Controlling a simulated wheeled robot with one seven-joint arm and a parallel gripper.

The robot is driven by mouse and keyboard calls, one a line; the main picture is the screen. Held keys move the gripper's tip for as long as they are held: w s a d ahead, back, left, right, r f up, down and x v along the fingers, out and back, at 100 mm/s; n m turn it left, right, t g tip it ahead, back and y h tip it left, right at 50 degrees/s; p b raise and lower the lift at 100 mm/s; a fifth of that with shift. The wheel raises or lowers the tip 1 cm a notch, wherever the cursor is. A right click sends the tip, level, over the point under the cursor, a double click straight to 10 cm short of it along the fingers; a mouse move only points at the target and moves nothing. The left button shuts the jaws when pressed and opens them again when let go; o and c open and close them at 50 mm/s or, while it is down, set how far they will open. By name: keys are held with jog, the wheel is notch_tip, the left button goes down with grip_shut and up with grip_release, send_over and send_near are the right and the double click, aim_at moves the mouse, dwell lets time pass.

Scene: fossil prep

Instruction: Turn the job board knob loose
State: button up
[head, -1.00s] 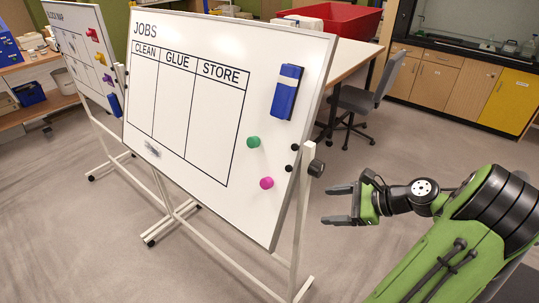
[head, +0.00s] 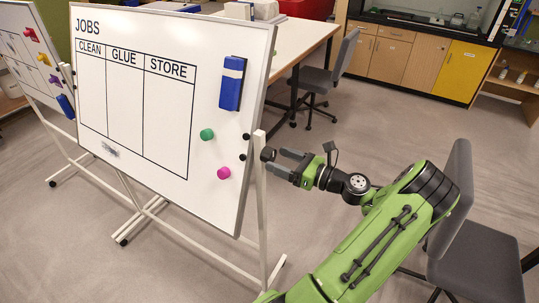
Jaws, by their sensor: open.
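The white job board (head: 130,150), headed JOBS with columns CLEAN, GLUE and STORE, stands tilted on a white wheeled frame at the left of the head view. Its black knob (head: 267,154) is on the right side post, at the board's mid-height. My gripper (head: 274,163) is open and points left at the knob. Its fingertips are right at the knob's near side; I cannot tell whether they touch it or reach around it. The jaws hold nothing that I can see.
The board carries a blue eraser (head: 232,83), a green magnet (head: 207,134) and a pink magnet (head: 223,173). A second board (head: 35,70) stands at the left. A grey chair (head: 475,240) is close to my arm at the right. Another chair (head: 318,80) stands behind.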

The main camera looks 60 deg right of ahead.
aim_at(273, 158)
jog(key=w, duration=0.4)
jog(key=shift+a, duration=0.2)
jog(key=c, duration=1.1)
jog(key=shift+o, duration=0.2)
jog(key=n, duration=0.4)
jog(key=shift+n, duration=0.3)
jog(key=o, duration=1.1)
jog(key=shift+c, duration=0.2)
jog(key=s+d, duration=0.1)
jog(key=s, duration=1.4)
jog(key=shift+s+d+b, duration=0.25)
jog(key=shift+s+b, duration=0.05)
jog(key=shift+s, duration=0.1)
